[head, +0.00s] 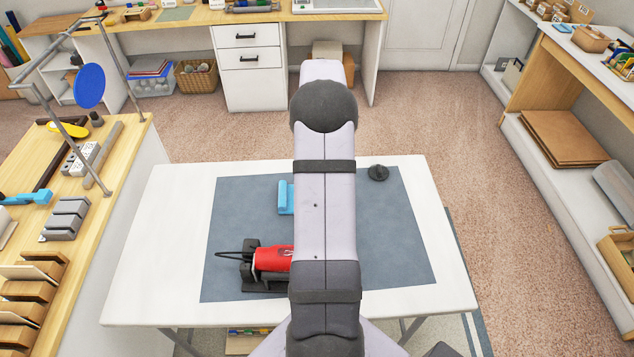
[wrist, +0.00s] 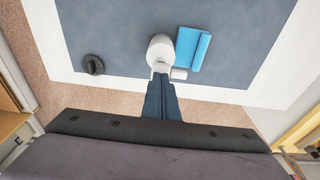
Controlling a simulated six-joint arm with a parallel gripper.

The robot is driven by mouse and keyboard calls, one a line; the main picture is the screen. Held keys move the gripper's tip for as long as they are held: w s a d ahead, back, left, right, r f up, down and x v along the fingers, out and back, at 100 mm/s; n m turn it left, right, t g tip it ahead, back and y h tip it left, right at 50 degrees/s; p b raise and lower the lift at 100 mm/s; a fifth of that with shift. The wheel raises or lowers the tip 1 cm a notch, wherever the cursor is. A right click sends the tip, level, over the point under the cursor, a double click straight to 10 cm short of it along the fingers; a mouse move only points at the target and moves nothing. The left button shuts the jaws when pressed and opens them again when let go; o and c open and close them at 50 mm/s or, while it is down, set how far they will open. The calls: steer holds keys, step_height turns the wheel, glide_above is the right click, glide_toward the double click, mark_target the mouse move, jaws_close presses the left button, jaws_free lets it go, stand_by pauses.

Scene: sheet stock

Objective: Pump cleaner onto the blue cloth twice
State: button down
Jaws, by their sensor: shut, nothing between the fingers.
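The blue cloth (wrist: 192,48) lies folded on the grey mat in the wrist view; in the head view its left part (head: 285,197) shows beside my arm. The white pump bottle (wrist: 160,47) stands just left of the cloth in the wrist view, seen from above. A small white piece, perhaps its nozzle, points right near the cloth's lower end. My gripper (wrist: 161,80) is shut and empty, its tips overlapping the bottle's lower edge in the picture; I cannot tell if they touch it. My arm hides the bottle and gripper in the head view.
A black round knob-like object (head: 378,173) sits at the grey mat's (head: 395,240) far right. A red tool on a black stand (head: 268,260) is at the mat's near left, with a dark cable or loop. A side bench (head: 110,200) with blocks stands left.

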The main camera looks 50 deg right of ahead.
steer(key=shift+f+b, duration=0.65)
steer(key=shift+f, duration=0.65)
stand_by(0.4)
step_height(320, 180, up, 9)
steer(key=p, duration=0.7)
stand_by(0.5)
steer(key=c, duration=2.5)
jaws_free()
